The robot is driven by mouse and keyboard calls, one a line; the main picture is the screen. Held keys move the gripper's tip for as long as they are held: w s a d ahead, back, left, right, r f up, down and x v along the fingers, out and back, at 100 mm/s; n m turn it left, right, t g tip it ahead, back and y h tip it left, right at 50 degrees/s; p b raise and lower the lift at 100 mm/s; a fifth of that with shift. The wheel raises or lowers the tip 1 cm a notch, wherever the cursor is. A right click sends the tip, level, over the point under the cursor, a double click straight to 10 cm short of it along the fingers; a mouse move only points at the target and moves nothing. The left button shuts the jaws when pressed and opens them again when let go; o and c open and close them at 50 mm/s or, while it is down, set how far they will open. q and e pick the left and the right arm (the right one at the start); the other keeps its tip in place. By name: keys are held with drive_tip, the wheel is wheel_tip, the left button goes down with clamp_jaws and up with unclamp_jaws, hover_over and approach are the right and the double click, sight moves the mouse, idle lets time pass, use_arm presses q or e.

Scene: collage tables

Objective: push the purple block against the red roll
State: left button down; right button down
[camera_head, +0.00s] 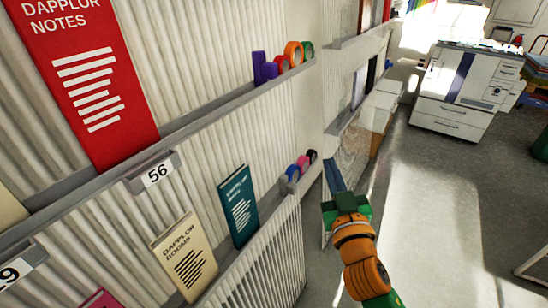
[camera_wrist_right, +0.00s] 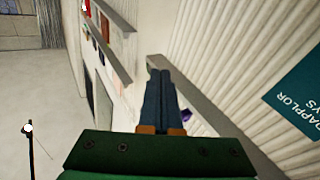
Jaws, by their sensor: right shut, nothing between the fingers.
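The purple block (camera_head: 259,68) stands on the upper wall ledge in the head view. It shows a tall part at left and a lower part at right. The red roll (camera_head: 282,63) is just right of it; I cannot tell whether they touch. My right gripper (camera_head: 331,172) is shut and empty, lower and to the right of both, out in front of the lower ledge. In the right wrist view its dark fingers (camera_wrist_right: 160,95) are together, and a small purple thing (camera_wrist_right: 186,116) shows partly behind them; I cannot tell which. My left gripper is not in view.
An orange roll (camera_head: 293,53) and a green roll (camera_head: 307,50) stand right of the red one. The lower ledge holds a blue roll (camera_head: 292,173) and others. A teal book (camera_head: 238,206) leans left of them. Open floor (camera_head: 430,220) lies right.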

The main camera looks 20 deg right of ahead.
sight(275, 78)
drive_tip(key=s+a+r+n+t+y, duration=0.1)
drive_tip(key=a+r+n+t+y, duration=0.15)
drive_tip(key=r, duration=0.45)
drive_tip(key=s+a+r+n+t+y, duration=0.1)
drive_tip(key=s+r+n+t+y, duration=0.1)
drive_tip(key=r+t, duration=0.35)
drive_tip(key=s+a+r+n+g+y, duration=0.35)
drive_tip(key=a+n+g+y, duration=0.35)
drive_tip(key=n+y, duration=0.4)
drive_tip(key=s+a+r+n+g+y, duration=0.35)
drive_tip(key=a+n+g+y, duration=0.4)
drive_tip(key=n, duration=0.65)
drive_tip(key=w+d+f+m+t+h, duration=0.2)
drive_tip(key=w+d+m+t+h, duration=0.3)
drive_tip(key=w+d+h, duration=0.45)
drive_tip(key=shift+m+g+h, duration=0.55)
drive_tip(key=shift+m+h, duration=0.1)
drive_tip(key=w+p, duration=0.2)
drive_tip(key=w, duration=0.1)
drive_tip(key=w+p, duration=0.2)
drive_tip(key=w, duration=0.1)
drive_tip(key=w+a+p, duration=0.1)
drive_tip(key=w+p, duration=0.2)
drive_tip(key=shift+w+f, duration=0.2)
drive_tip(key=shift+w, duration=0.2)
drive_tip(key=shift+w+d, duration=0.15)
drive_tip(key=shift+d, duration=0.25)
drive_tip(key=shift+f, duration=0.1)
